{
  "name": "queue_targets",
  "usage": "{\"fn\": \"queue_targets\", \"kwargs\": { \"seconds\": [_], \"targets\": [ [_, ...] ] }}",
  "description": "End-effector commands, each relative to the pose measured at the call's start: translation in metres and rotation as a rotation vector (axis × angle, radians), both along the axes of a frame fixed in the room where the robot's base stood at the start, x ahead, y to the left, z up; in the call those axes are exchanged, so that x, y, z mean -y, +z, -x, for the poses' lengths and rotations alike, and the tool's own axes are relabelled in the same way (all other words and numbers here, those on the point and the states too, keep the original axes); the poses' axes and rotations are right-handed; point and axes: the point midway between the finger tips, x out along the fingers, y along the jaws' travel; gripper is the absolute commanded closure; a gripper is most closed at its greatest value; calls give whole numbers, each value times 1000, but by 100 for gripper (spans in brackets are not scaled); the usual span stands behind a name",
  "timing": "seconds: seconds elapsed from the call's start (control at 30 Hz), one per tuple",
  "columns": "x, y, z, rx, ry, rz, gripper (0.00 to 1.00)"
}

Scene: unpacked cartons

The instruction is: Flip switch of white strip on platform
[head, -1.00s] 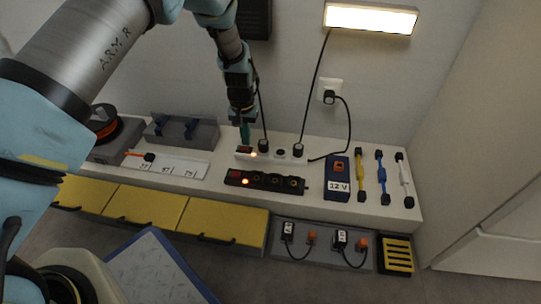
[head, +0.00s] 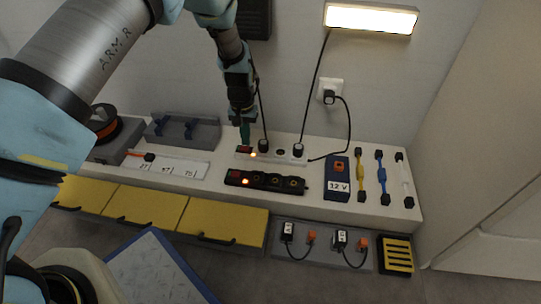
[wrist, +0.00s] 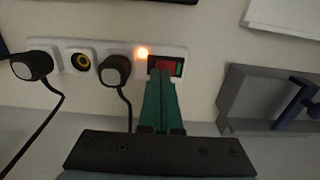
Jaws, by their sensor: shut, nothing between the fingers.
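The white strip (head: 283,158) lies on the white platform (head: 335,213), with two black plugs in it and an open socket between them. Its red switch (wrist: 166,67) sits at the strip's end in the wrist view, beside a glowing orange light (wrist: 142,53). My gripper (head: 245,143) is shut and empty, its green fingers pointing down at the switch. In the wrist view the fingertips (wrist: 161,79) overlap the lower part of the switch. I cannot tell whether they touch it.
A black strip (head: 265,181) with a lit orange light lies in front of the white one. A 12 V box (head: 338,176) and several coloured bars stand to the right. A grey holder (head: 183,131) and a spool (head: 103,121) are at the left.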

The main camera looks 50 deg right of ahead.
Motion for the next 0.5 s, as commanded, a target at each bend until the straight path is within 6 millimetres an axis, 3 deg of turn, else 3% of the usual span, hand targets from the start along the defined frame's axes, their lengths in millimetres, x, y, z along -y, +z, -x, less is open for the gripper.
{"fn": "queue_targets", "kwargs": {
  "seconds": [0.5],
  "targets": [
    [0,-7,0,-1,0,-1,100]
  ]
}}
